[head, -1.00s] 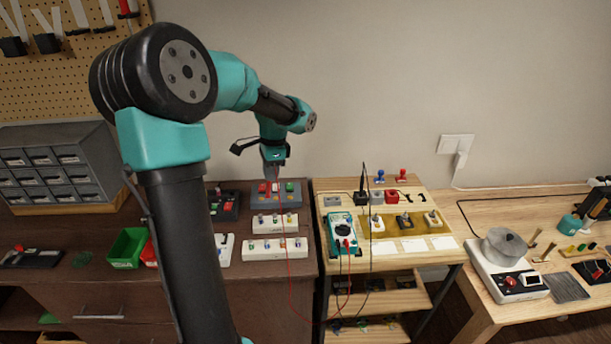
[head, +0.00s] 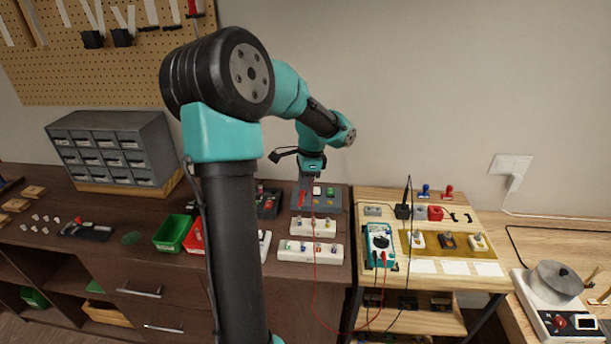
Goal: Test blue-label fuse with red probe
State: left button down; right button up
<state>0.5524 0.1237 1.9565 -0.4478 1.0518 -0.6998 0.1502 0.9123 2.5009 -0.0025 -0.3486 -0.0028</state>
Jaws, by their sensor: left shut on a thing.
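My left gripper (head: 311,180) is shut over the grey box (head: 331,206) at the back of the dark bench. A thin red lead (head: 314,275) hangs from the gripper area and loops toward the teal multimeter (head: 380,242) on the wooden stand. The gripper is shut on what seems to be the red probe, small and hard to make out against the box. Two white holders (head: 311,252) with small coloured parts stand in front of the box. I cannot tell which part has a blue label. My right gripper is not in view.
A green bin (head: 173,233) and a red bin (head: 193,238) sit left of my arm, which partly hides the bench. A black probe (head: 408,195) stands upright on the wooden stand. A grey drawer cabinet (head: 115,148) stands at the back left.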

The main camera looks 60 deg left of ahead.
pick_arm(q)
jog(key=shift+f, duration=1)
jog(key=shift+f, duration=0.6)
dwell(2.3)
jog(key=shift+r, duration=0.1)
dwell(1.1)
jog(key=shift+r, duration=2.9)
